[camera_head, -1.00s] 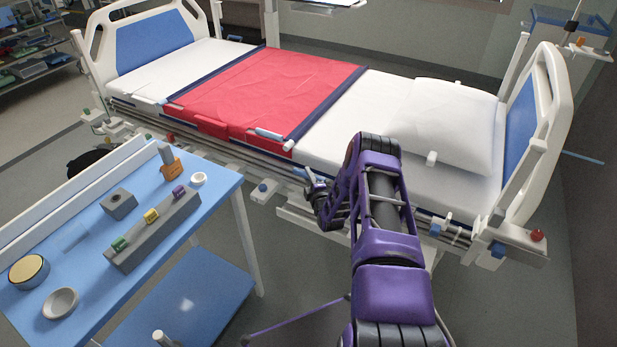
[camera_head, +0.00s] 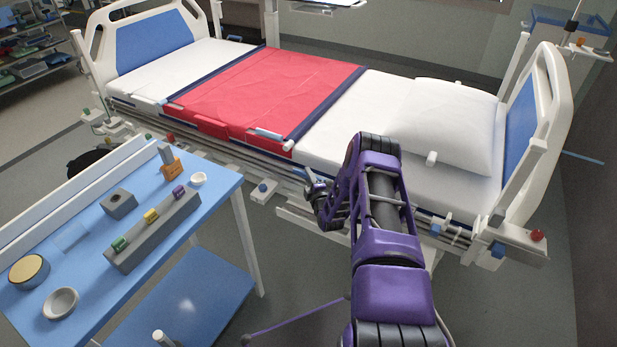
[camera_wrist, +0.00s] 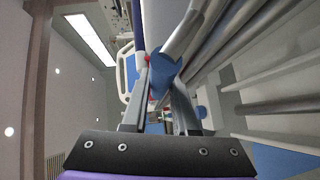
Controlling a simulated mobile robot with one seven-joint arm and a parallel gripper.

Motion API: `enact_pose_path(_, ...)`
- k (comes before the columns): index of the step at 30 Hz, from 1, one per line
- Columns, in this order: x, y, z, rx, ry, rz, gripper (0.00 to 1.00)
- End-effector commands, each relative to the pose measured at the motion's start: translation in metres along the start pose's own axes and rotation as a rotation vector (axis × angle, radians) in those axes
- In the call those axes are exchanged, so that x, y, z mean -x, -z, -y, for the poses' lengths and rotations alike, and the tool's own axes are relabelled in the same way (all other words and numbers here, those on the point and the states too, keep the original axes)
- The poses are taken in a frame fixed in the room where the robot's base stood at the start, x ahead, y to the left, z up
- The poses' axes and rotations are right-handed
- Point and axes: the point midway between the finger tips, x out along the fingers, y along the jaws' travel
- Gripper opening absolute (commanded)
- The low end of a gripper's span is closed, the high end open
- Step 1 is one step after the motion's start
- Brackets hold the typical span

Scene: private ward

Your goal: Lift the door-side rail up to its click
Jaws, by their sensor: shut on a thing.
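The bed's near-side rail (camera_head: 222,153) is a set of pale grey bars lying low along the mattress edge. In the wrist view its long bars (camera_wrist: 275,106) run across the right side. My gripper (camera_head: 310,186) is at this rail, near the middle of the bed's near side. In the wrist view my gripper (camera_wrist: 160,105) has its two fingers closed around a blue grip (camera_wrist: 162,72) that joins a white bar. The exact contact is partly hidden by the fingers, and my arm covers part of the rail in the head view.
A blue-topped table (camera_head: 75,240) with small parts on it stands at the left, close to the bed. The bed holds a red sheet (camera_head: 265,85) and a white pillow (camera_head: 445,125). Bare floor lies at the lower right.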

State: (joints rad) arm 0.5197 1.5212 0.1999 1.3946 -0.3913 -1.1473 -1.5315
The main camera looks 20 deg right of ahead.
Motion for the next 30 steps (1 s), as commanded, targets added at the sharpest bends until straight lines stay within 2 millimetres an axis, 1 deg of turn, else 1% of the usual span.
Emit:
enact_pose_path(5,0.000,0.000,0.000,0.000,0.001,0.000,0.00)
enact_pose_path(8,0.001,0.001,-0.003,0.000,0.001,0.000,0.00)
enact_pose_path(11,0.002,0.002,-0.014,0.002,-0.001,-0.001,0.00)
enact_pose_path(14,0.004,0.005,-0.033,0.003,-0.003,-0.002,0.00)
enact_pose_path(17,0.007,0.009,-0.059,0.005,-0.006,-0.003,0.00)
enact_pose_path(23,0.016,0.018,-0.126,0.006,-0.010,-0.003,0.00)
enact_pose_path(24,0.018,0.020,-0.139,0.005,-0.011,-0.004,0.00)
enact_pose_path(30,0.027,0.029,-0.202,0.004,-0.012,-0.002,0.00)
